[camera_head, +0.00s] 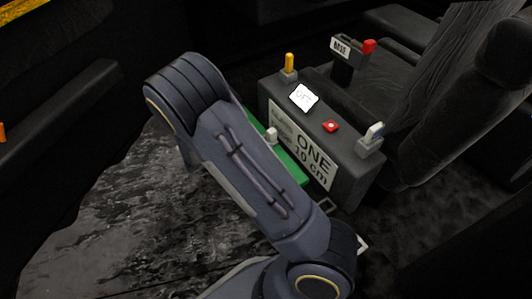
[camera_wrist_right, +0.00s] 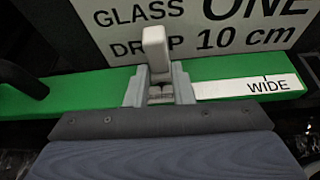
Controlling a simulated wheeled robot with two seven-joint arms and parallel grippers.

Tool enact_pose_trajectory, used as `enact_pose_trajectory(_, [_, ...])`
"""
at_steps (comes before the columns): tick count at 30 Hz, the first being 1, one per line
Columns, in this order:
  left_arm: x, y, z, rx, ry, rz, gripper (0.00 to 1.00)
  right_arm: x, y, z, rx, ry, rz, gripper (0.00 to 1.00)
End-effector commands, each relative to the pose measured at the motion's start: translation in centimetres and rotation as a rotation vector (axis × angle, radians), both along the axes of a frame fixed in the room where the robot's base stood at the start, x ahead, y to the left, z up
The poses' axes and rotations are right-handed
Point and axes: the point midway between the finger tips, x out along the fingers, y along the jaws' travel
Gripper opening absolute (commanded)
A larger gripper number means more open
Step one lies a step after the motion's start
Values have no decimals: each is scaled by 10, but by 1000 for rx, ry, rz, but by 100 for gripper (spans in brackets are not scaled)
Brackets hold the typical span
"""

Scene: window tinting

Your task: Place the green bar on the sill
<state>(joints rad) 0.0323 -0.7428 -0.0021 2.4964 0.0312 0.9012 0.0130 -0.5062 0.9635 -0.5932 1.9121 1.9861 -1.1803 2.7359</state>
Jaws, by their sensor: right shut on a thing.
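The green bar (camera_wrist_right: 90,92) runs across the right wrist view, with a white label reading "WIDE" (camera_wrist_right: 262,87) on its right part. A pale upright post (camera_wrist_right: 156,50) stands at its middle. My right gripper (camera_wrist_right: 160,88) is shut at this post, holding the bar. In the head view, the green bar (camera_head: 292,168) shows partly behind my right arm, along the front of a grey box; the arm hides the gripper there. I cannot pick out the sill for certain. My left gripper is not in view.
The grey box (camera_head: 355,178) carries a "ONE 10 cm" sign (camera_head: 305,150), a yellow lever (camera_head: 289,63), a white card (camera_head: 303,97), a red button (camera_head: 330,126) and a switch (camera_head: 372,137). A dark seat (camera_head: 450,110) stands behind it. A dark door panel (camera_head: 65,110) is at the left.

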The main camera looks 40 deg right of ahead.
Motion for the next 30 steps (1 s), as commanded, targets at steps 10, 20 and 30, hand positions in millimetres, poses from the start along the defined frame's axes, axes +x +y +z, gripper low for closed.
enact_pose_trajectory(10, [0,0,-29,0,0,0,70,-6,-13,-46,-4,0,-1,0])
enact_pose_trajectory(20, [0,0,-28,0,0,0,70,-7,-13,-47,0,4,-1,32])
enact_pose_trajectory(30, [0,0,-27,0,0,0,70,-7,-12,-47,-1,1,-1,43])
